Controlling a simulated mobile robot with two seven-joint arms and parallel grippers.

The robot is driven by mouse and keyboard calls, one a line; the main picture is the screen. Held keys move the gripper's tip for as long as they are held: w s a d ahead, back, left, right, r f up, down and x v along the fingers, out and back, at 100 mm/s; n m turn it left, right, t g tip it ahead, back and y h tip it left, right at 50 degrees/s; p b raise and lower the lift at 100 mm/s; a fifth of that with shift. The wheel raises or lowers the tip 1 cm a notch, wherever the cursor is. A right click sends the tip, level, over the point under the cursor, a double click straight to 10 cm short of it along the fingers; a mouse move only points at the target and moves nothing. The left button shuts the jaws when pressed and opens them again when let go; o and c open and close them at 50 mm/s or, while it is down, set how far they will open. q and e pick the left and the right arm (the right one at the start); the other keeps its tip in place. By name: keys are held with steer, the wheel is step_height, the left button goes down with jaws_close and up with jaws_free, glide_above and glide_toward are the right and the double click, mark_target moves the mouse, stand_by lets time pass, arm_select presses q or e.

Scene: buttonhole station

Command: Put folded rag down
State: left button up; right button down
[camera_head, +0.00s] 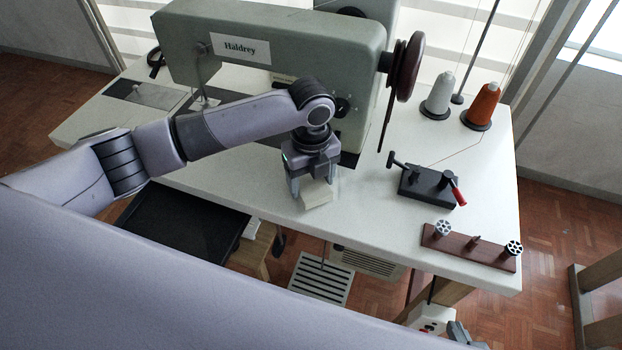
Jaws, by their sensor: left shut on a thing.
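The folded rag (316,196) is a small cream-coloured block shape near the front edge of the white table (365,215). My left gripper (313,186) points down over it, with its fingers on either side, shut on the rag. The rag is at or just above the tabletop; I cannot tell whether it touches. Its upper part is partly hidden by the gripper. My right gripper is not in view.
A green-grey sewing machine (270,50) stands behind the arm. To the right are a bobbin winder (427,187), a wooden bobbin rack (470,246), a white thread cone (438,95) and an orange one (482,105). A black tray (185,228) sits at the front left.

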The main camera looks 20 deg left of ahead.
mark_target(311, 184)
arm_select(q)
steer(key=shift+f, duration=0.25)
steer(key=shift+f, duration=0.2)
steer(key=o, duration=1)
steer(key=shift+r, duration=0.2)
step_height(311, 184, up, 12)
steer(key=shift+s, duration=0.1)
